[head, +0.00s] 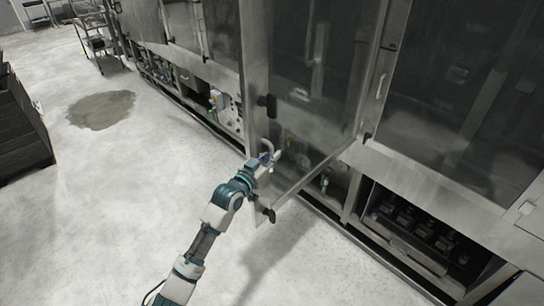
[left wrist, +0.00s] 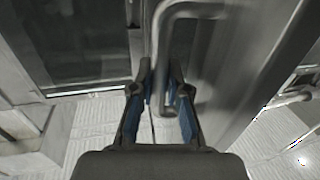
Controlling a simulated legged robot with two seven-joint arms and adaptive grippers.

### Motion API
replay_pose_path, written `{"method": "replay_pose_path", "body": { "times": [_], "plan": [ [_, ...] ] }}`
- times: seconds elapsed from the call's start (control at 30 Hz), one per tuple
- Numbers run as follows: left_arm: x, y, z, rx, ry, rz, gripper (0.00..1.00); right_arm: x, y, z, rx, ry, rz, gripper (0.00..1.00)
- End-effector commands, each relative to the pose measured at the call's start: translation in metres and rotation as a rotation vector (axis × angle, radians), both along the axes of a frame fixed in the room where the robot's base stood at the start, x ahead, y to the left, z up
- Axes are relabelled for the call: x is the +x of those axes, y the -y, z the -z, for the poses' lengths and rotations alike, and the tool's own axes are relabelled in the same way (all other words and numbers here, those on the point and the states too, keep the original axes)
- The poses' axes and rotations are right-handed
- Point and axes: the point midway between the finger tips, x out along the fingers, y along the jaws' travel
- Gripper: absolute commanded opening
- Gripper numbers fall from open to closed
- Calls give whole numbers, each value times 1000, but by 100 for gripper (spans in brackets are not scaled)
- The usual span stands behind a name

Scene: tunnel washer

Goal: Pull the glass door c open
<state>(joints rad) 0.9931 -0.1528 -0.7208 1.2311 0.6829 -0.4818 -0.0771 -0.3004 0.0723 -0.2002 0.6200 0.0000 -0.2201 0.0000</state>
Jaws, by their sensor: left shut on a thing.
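The glass door c (head: 309,75) is a tall, metal-framed glass panel on the machine's front. It stands swung out, with its lower corner over the floor and its other side close to the machine. Its bent metal handle (left wrist: 160,50) runs down between my fingers in the left wrist view, beside the door's metal frame. My left gripper (head: 267,157) is at the door's lower free edge in the head view. In the left wrist view the gripper (left wrist: 158,75) is shut on the handle. My right gripper is in neither view.
The washer's other glass panel (head: 455,85) is at the right, above an open lower bay (head: 420,228). A dark crate-like stack (head: 20,125) stands at far left and a metal cart (head: 97,40) at the back. The pale floor (head: 110,210) at left is clear, with one dark patch.

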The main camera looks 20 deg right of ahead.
Motion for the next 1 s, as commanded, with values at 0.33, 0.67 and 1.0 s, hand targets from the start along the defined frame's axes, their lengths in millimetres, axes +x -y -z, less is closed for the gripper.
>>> {"method": "replay_pose_path", "body": {
  "times": [0.33,0.67,1.0],
  "plan": [
    [-2,4,-3,-1,6,0,27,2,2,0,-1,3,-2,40],
    [-3,2,0,2,2,-1,27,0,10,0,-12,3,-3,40],
    [-39,-45,0,0,4,-2,27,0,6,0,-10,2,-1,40]
  ]
}}
